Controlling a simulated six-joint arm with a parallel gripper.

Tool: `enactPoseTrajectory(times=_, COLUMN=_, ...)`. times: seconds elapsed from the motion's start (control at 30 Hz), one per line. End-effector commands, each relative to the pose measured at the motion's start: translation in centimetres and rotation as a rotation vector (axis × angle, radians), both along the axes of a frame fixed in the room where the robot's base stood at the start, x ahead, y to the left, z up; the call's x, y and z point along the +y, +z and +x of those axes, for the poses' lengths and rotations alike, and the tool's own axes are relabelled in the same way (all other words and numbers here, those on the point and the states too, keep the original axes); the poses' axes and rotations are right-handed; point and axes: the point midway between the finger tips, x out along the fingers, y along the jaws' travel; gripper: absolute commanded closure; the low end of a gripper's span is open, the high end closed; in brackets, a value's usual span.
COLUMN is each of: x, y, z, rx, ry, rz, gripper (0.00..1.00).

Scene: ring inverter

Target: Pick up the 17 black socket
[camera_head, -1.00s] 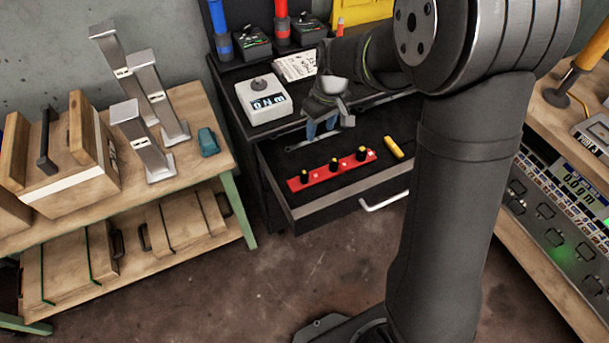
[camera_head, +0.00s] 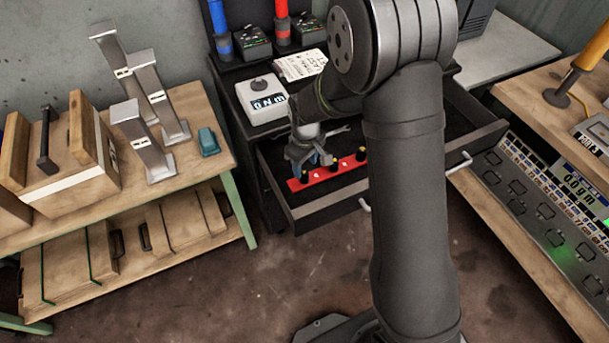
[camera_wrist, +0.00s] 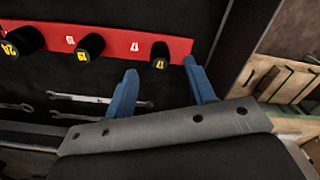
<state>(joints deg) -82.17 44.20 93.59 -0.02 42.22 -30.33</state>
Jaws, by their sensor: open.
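The 17 black socket (camera_wrist: 160,55) stands on a red holder (camera_wrist: 118,38) at its right end in the wrist view, with a yellow 17 on its end. Two more black sockets, a middle one (camera_wrist: 89,47) and a left one (camera_wrist: 22,41), stand on the same holder. My gripper (camera_wrist: 160,68) is open, its blue fingers to either side of the 17 socket in the picture. Whether the fingertips are level with it, I cannot tell. In the head view my gripper (camera_head: 311,164) is over the left end of the red holder and partly hides the socket there.
The holder lies in an open drawer (camera_head: 352,198) with raised walls. Wrenches (camera_wrist: 95,100) lie beside it. A white box (camera_head: 262,101) with a display stands on the cabinet. A wooden bench (camera_head: 200,105) with metal stands is at the left.

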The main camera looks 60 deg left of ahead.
Motion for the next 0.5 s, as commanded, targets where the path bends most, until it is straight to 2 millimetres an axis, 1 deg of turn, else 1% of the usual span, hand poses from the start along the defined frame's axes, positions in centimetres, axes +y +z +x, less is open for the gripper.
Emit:
enactPoseTrajectory(times=0.17, x=0.1, y=-1.1, z=0.0, rx=0.001, ry=0.0, rz=-0.001, gripper=0.5)
enactPoseTrajectory(times=0.4, x=0.4, y=-4.3, z=-0.1, rx=0.001, ry=0.0, rz=-0.004, gripper=0.5)
enactPoseTrajectory(times=0.5, x=0.4, y=-5.2, z=-0.1, rx=0.001, ry=0.0, rz=-0.001, gripper=0.5)
